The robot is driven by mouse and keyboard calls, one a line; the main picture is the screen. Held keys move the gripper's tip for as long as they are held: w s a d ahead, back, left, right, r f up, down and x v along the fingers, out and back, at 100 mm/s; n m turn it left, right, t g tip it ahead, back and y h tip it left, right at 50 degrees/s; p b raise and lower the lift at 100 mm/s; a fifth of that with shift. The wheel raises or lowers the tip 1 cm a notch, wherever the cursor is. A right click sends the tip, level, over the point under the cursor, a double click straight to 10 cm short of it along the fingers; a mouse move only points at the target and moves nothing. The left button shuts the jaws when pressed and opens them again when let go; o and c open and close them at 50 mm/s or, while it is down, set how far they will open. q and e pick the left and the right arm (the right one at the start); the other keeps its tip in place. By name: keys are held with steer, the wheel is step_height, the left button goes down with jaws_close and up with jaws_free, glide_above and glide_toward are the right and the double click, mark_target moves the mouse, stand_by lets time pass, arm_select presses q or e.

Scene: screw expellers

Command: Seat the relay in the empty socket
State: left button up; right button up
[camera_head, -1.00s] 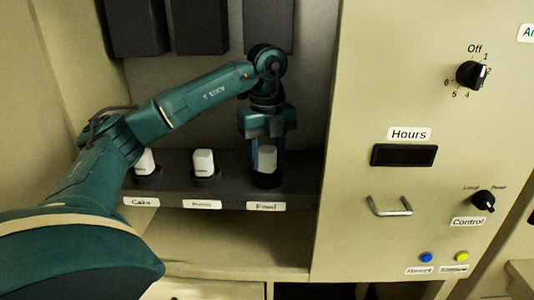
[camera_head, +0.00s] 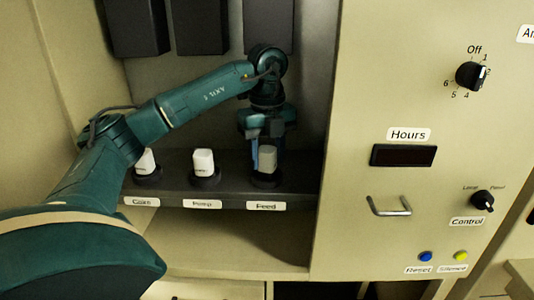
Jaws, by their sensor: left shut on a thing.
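A relay (camera_head: 267,159), a pale grey block, is at the socket (camera_head: 266,181) above the label Feed (camera_head: 266,205). My left gripper (camera_head: 267,150) points down over it, its fingers shut on the relay's sides. The relay looks upright and its lower end is at the dark round socket; I cannot tell whether it is fully down in it. My right gripper is not in view.
Dark boxes (camera_head: 200,25) hang on the back wall above the shelf (camera_head: 228,188). The beige panel at right carries a handle (camera_head: 389,207), an Hours display (camera_head: 403,155), knobs (camera_head: 471,76) and buttons (camera_head: 426,256). The lower shelf is bare.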

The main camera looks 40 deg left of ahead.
mark_target(267, 149)
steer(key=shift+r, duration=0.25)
arm_select(q)
steer(key=shift+f, duration=0.6)
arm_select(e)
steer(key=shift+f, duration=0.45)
arm_select(q)
steer(key=o, duration=0.7)
steer(key=shift+r+p, duration=0.6)
steer(key=shift+r, duration=0.25)
step_height(267, 149, up, 2)
steer(key=shift+r+p, duration=0.1)
steer(key=shift+p, duration=0.8)
steer(key=shift+r+p, duration=0.9)
steer(key=shift+r, duration=0.05)
step_height(267, 149, up, 3)
steer(key=shift+f+p, duration=0.15)
steer(key=shift+p, duration=1.05)
steer(key=shift+r, duration=1.25)
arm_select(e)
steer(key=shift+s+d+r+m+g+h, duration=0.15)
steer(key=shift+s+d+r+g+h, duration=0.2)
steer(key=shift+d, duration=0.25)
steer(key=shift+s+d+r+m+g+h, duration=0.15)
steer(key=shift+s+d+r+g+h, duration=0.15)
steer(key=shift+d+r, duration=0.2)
